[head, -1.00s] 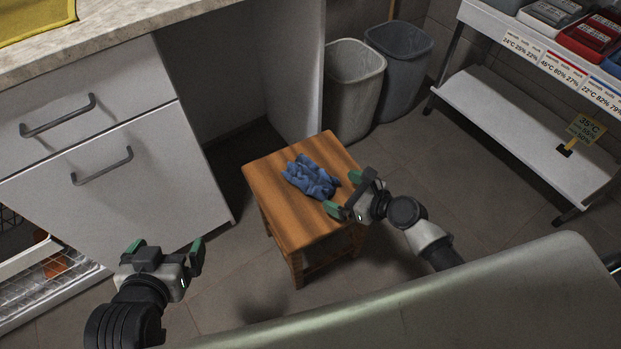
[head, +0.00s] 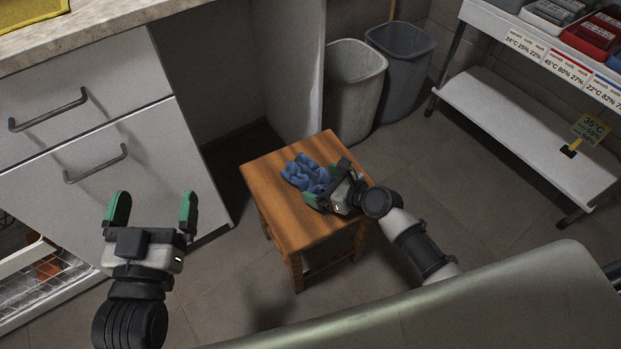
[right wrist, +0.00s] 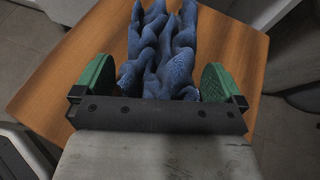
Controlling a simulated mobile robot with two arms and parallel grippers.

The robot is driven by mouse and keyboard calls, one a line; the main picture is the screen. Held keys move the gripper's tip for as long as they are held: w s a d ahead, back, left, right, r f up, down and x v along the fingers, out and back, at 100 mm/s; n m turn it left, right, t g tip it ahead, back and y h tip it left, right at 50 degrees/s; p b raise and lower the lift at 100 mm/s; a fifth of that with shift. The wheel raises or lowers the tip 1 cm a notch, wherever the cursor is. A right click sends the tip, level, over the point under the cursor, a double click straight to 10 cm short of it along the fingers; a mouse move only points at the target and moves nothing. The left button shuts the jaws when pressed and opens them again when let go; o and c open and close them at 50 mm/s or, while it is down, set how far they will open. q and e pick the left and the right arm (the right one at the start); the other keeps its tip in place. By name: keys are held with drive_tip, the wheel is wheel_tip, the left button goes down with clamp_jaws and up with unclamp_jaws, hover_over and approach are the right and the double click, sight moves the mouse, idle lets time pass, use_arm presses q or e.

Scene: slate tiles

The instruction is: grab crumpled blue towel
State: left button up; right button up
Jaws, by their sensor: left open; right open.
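The crumpled blue towel (head: 300,172) lies in a heap on top of a small wooden stool (head: 285,215). In the right wrist view the towel (right wrist: 160,50) stretches away from between my green fingertips. My right gripper (head: 326,183) is open at the towel's near right side, with one finger on each side of the towel's near end. It hides part of the towel in the head view; I cannot tell whether the fingers touch it. My left gripper (head: 152,208) is open and empty, in front of the cabinet, away from the stool.
A white cabinet with drawers (head: 90,130) stands to the left of the stool. Two bins, one pale (head: 352,95) and one grey (head: 400,75), stand behind it. A white shelf rack (head: 530,130) is at the right. Floor between stool and rack is clear.

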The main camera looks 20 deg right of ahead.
drive_tip(key=shift+w+a, duration=0.1)
drive_tip(key=shift+c, duration=0.3)
drive_tip(key=c, duration=0.6)
drive_tip(key=shift+c, duration=0.2)
drive_tip(key=shift+r, duration=0.1)
